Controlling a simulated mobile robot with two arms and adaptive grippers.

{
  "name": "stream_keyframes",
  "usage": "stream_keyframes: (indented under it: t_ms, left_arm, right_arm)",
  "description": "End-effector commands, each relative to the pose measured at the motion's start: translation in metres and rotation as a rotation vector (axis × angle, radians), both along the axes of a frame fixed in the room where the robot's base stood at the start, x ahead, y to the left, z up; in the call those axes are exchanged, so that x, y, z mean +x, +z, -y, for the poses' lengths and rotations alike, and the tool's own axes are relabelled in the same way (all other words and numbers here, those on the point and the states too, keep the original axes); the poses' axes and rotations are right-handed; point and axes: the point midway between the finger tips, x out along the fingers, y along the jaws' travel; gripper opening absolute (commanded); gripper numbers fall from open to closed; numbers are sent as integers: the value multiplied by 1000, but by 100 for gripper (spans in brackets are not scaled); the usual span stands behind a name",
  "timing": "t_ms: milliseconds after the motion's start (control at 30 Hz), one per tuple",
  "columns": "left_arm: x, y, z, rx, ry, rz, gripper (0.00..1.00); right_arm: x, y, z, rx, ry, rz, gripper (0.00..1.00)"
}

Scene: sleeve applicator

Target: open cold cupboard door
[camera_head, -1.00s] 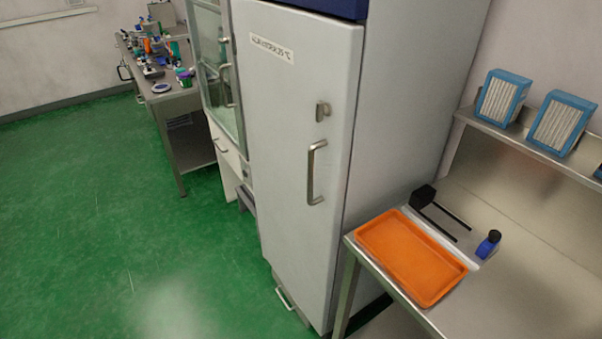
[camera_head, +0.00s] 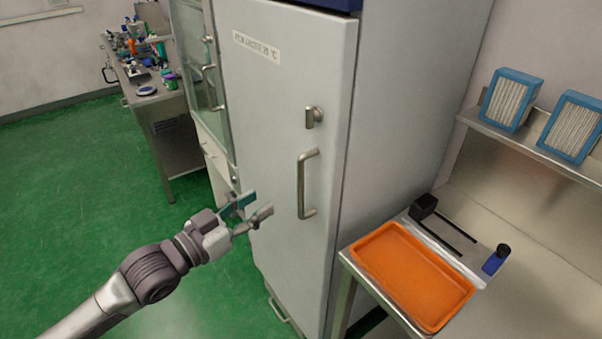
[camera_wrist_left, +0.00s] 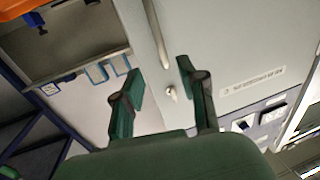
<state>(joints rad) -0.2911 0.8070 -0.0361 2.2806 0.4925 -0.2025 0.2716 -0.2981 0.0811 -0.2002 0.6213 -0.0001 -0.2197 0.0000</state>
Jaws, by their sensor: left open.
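The cold cupboard (camera_head: 272,110) is a tall light-grey cabinet with a temperature label near its top, and its door is shut. A vertical metal bar handle (camera_head: 303,185) is on the right side of the door, with a small metal latch (camera_head: 314,117) above it. My left gripper (camera_head: 258,205) is open and empty, in front of the door and left of the handle, apart from it. In the left wrist view its two green fingers (camera_wrist_left: 158,82) are spread towards the door, and the latch (camera_wrist_left: 171,93) shows between them. My right gripper is not in view.
Blue-framed filters (camera_head: 510,100) sit on the shelf above. A glass-fronted cabinet (camera_head: 190,60) is at left. Green floor at left is clear.

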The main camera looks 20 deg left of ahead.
Motion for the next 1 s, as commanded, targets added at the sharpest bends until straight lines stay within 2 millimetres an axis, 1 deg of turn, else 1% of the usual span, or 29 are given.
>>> stream_keyframes:
  t_ms: [167,400,600,800,1000]
  left_arm:
    - [27,5,12,-2,2,4,41]
    - [73,4,36,-1,1,2,41]
    - [102,2,51,1,2,0,41]
    - [115,0,57,2,1,0,41]
    - [116,0,58,2,1,0,41]
  right_arm:
    - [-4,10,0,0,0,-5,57]
    - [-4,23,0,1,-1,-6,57]
    - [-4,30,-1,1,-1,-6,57]
    - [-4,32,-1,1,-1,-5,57]
    - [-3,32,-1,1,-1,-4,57]
